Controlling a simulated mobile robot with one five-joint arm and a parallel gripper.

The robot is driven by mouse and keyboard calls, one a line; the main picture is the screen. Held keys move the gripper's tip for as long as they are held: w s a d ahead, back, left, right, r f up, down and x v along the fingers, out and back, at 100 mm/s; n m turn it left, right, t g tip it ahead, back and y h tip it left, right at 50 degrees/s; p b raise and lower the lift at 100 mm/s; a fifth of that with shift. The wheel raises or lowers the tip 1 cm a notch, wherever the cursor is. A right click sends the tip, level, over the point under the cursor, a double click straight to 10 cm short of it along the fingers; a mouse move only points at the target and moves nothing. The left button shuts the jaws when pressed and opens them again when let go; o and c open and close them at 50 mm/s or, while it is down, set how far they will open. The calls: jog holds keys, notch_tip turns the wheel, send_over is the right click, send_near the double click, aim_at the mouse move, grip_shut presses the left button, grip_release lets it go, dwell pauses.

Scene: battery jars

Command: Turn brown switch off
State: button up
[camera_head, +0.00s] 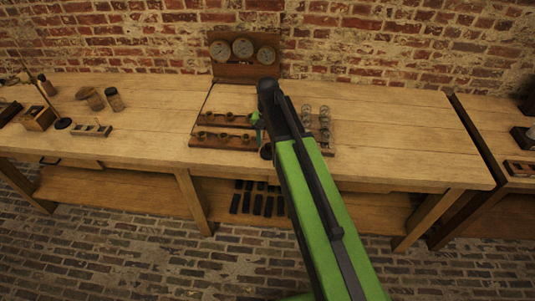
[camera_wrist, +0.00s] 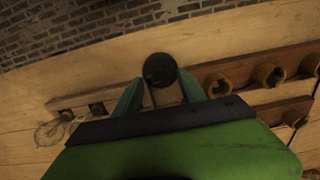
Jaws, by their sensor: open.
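My gripper (camera_wrist: 161,88) is open in the wrist view, with its two green fingers apart. A dark round knob (camera_wrist: 160,69) shows at the fingertips, centred between them. I cannot tell whether the fingers touch it, and its colour is too dark to name. No clearly brown switch can be made out; the dark knob may be it. In the head view, a dark round piece (camera_head: 266,152) sits beside my arm at the wooden board's front edge. My arm hides much of the board's middle, and only a bit of green finger (camera_head: 257,120) shows there.
Wooden strips (camera_head: 222,140) with several round brown holders stand left of my arm; these holders (camera_wrist: 218,83) show at right in the wrist view. Glass bulbs (camera_head: 324,118) stand right. A gauge panel (camera_head: 243,60) rises behind. The bench top (camera_head: 400,130) at right is clear.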

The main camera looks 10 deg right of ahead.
jog(key=shift+f, duration=0.7)
jog(key=shift+r, duration=0.1)
grip_shut()
